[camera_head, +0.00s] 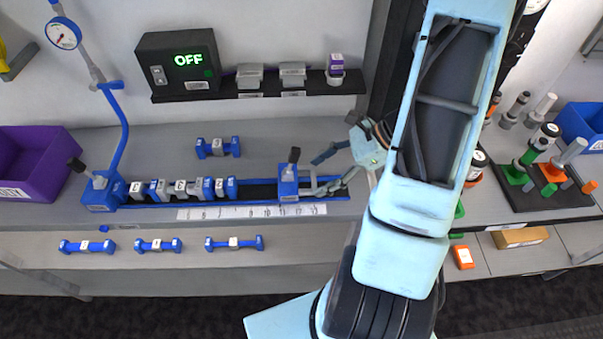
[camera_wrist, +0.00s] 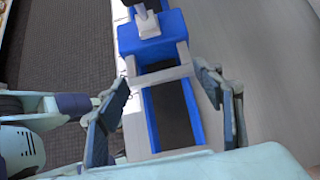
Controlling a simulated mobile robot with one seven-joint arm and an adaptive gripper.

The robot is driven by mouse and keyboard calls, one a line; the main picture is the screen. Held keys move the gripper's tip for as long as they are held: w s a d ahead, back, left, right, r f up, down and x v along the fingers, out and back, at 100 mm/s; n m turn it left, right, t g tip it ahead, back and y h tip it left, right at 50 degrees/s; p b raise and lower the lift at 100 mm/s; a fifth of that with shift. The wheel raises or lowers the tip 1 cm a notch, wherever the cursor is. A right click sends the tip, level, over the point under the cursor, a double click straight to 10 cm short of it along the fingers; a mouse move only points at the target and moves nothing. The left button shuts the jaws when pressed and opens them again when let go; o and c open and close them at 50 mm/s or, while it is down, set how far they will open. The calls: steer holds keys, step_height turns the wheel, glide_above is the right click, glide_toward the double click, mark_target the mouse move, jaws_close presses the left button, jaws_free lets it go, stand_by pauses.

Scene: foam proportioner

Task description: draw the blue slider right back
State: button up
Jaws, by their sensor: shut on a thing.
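The blue slider (camera_head: 288,188), a blue block with a dark upright knob, sits on the right part of the blue-edged rail (camera_head: 335,196). In the wrist view the slider (camera_wrist: 152,40) is just beyond my fingertips, with a grey frame (camera_wrist: 160,75) on its near side. My gripper (camera_head: 320,177) is at the slider's right side, its fingers on either side of that frame; it also shows in the wrist view (camera_wrist: 167,78). It is shut on the slider's grey frame. The exact finger contact is hard to see.
Several blue-and-grey fittings (camera_head: 180,188) sit in a row on the rail, left of the slider with a gap between. A blue end block (camera_head: 101,194) closes the left end. A numbered strip (camera_head: 250,211) runs along the front. A loose fitting (camera_head: 218,148) lies behind.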

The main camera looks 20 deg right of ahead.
steer(key=shift+d, duration=0.25)
steer(key=o, duration=1.7)
steer(key=shift+r, duration=0.1)
steer(key=v, duration=1.2)
